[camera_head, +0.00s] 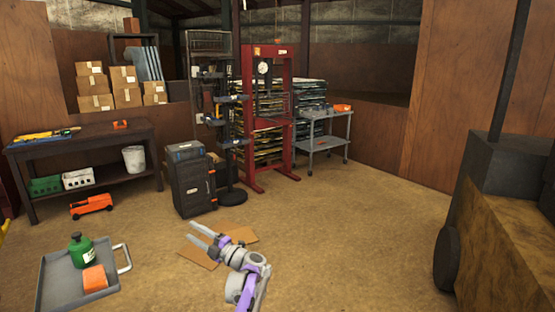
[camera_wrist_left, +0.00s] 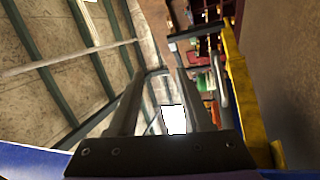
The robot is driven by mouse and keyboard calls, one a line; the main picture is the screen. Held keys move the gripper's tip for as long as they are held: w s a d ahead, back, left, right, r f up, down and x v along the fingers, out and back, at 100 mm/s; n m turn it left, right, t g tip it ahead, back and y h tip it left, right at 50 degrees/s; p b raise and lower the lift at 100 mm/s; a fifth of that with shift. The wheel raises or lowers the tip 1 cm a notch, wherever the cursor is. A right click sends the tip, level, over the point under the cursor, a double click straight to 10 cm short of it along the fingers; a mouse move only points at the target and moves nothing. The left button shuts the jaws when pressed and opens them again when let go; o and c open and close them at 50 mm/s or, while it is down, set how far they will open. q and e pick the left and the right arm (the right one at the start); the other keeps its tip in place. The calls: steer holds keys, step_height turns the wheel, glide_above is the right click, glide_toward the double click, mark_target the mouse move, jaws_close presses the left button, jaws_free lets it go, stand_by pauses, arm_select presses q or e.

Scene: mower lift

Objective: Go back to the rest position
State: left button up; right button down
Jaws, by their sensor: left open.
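My left gripper (camera_head: 192,233) shows in the head view at the lower middle, on a grey and purple arm. Its two grey fingers are spread and point to the upper left, with nothing between them. It appears in front of flat brown cardboard on the floor, clear of the tray to its left. In the left wrist view the two dark fingers (camera_wrist_left: 158,98) stand apart and empty. That view looks sideways toward the roof and wall. My right gripper is not in view.
A grey tray (camera_head: 57,289) with a green bottle (camera_head: 81,250) and an orange block (camera_head: 95,278) is at lower left. A workbench (camera_head: 90,141), black case (camera_head: 189,180) and red press (camera_head: 276,175) stand behind. A large machine (camera_head: 500,225) is at right. Open floor lies between.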

arm_select(q)
steer(key=w+d+r+m+t+h+p, duration=0.1)
steer(key=d+r+m+t+h, duration=0.4)
steer(key=r+m+t+h, duration=0.55)
steer(key=s+d+r+m+g+h+p, duration=0.1)
steer(key=s+d+r+m+h, duration=0.15)
steer(key=s+m+h, duration=0.2)
steer(key=s+d+r+m+g+h, duration=0.1)
steer(key=s+d+r+m+h, duration=0.15)
steer(key=s+d+m, duration=0.2)
steer(key=s+a+f+m+g, duration=0.1)
steer(key=s+f+m+g, duration=0.2)
steer(key=s+f, duration=0.5)
steer(key=s+a+f+m+g+p, duration=0.1)
steer(key=s+f+m+g, duration=0.2)
steer(key=s, duration=1.8)
steer(key=s+f+m+g+h, duration=0.1)
steer(key=s+f+m+g, duration=0.2)
steer(key=s+f, duration=1.1)
steer(key=g, duration=0.3)
steer(key=shift+s+a+p, duration=0.2)
steer(key=shift+a+p, duration=0.2)
